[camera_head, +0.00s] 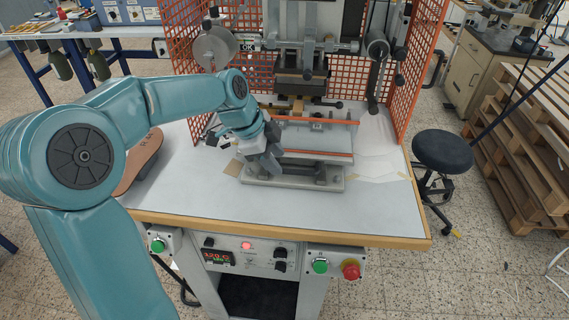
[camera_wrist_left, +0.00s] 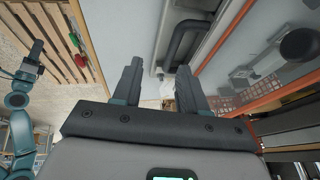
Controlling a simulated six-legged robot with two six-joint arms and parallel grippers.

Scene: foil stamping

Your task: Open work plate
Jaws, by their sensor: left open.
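The work plate (camera_head: 318,136) is a flat grey plate with orange-edged bars, on a metal base (camera_head: 290,182) under the press head. My left gripper (camera_head: 266,163) points down at the plate's left front corner in the head view. In the left wrist view my left gripper (camera_wrist_left: 159,66) is open, with nothing between its fingers. A dark U-shaped handle (camera_wrist_left: 187,42) on a pale surface lies just beyond the fingertips. I cannot tell whether they touch it. My left forearm hides part of the table. A teal arm, apparently my right one (camera_wrist_left: 22,92), shows at the wrist view's left edge; its gripper is unclear.
Orange mesh guards (camera_head: 410,70) flank the press. A brown sole-shaped piece (camera_head: 140,160) lies on the left of the white table (camera_head: 200,195). A control panel (camera_head: 245,256) is below its front edge. A black stool (camera_head: 443,151) stands on the right.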

